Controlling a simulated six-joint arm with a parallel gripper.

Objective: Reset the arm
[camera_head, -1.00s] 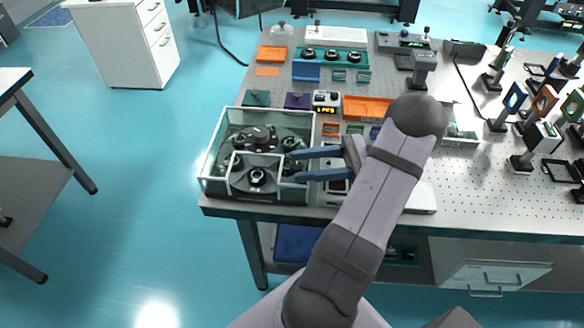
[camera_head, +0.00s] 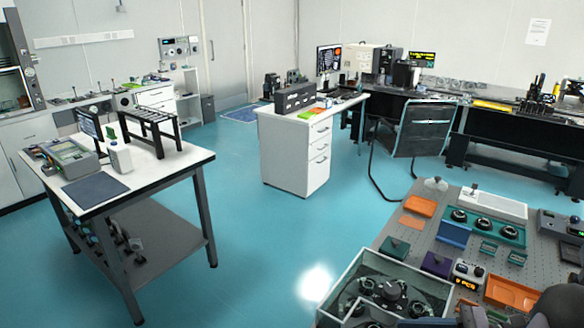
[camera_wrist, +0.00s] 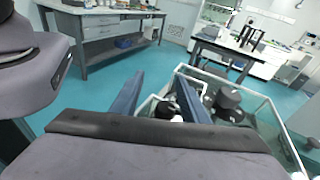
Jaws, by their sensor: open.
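My gripper (camera_wrist: 159,75) shows in the wrist view with its two blue fingers apart and nothing visible held between them. A glass-walled box (camera_wrist: 262,97) with dark round parts inside lies beyond and to the right of the fingers. In the head view the same box (camera_head: 358,262) is cut off by the bottom edge. Part of my gripper and a dark joint of my arm show at the bottom right there; the rest of the arm is out of frame.
The perforated optical table (camera_head: 437,255) carries an orange tray (camera_head: 512,294), a purple block (camera_head: 436,265) and a teal rack (camera_head: 487,226). A white side table (camera_head: 150,170) stands left, a drawer cabinet (camera_head: 300,150) behind. Open floor (camera_head: 270,240) lies between them.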

